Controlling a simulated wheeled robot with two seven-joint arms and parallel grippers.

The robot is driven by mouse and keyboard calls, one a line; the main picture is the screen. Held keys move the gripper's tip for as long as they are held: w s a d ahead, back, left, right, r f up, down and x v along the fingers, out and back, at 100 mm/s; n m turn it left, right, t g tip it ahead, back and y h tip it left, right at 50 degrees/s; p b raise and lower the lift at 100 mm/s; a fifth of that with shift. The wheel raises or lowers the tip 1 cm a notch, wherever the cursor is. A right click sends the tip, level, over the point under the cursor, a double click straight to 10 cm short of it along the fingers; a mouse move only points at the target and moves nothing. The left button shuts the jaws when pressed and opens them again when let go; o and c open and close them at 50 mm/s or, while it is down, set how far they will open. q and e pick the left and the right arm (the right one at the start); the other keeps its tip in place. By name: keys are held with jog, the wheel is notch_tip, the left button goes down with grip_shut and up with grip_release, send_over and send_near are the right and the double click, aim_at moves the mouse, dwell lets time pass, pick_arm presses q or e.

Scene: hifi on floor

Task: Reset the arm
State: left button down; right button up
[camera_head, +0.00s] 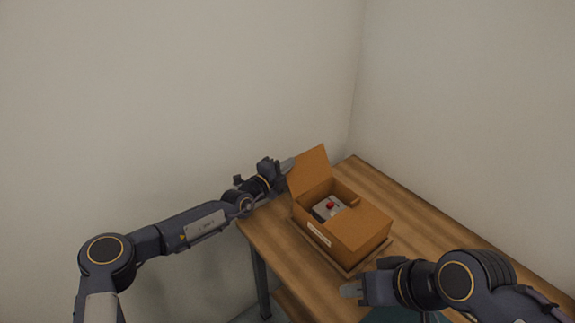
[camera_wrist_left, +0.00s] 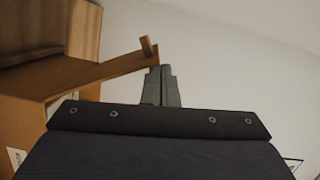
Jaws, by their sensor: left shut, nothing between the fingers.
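My left gripper (camera_head: 287,165) reaches in from the left and is at the far left side of an open cardboard box (camera_head: 358,238), close beside its raised flap (camera_head: 310,169). In the left wrist view the left gripper's fingers (camera_wrist_left: 160,86) are together with nothing between them, and the box flap (camera_wrist_left: 105,68) is right by the fingertips; I cannot tell whether they touch. My right gripper (camera_head: 350,290) is at the front of the table, to the right and in front of the box; I cannot tell whether its fingers are open or shut.
The box stands on a wooden table (camera_head: 400,205) and holds a grey device with a red button (camera_head: 329,205). Plain walls (camera_head: 180,90) stand behind and to the right. The tabletop right of the box is clear.

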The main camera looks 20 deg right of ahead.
pick_arm(q)
jog(key=s+a+r+m+g, duration=0.3)
jog(key=s+a+r+m, duration=0.45)
jog(key=s+m, duration=0.4)
jog(key=s+a+r+m+g, duration=0.2)
jog(key=s+a+r+m, duration=0.6)
jog(key=m, duration=0.6)
jog(key=s+a+f+m+y, duration=0.3)
jog(key=s+a+m, duration=0.3)
jog(key=s+a, duration=0.2)
jog(key=s+a+f+m+y, duration=0.2)
jog(key=s+a+m+y, duration=0.2)
jog(key=s+a, duration=0.4)
jog(key=s+a+f+m+y, duration=0.3)
jog(key=s+a+m, duration=0.4)
jog(key=s+a, duration=0.1)
jog(key=shift+s+a+f+m+b, duration=0.3)
jog(key=shift+s+a+m, duration=0.05)
jog(key=shift+s+a, duration=0.1)
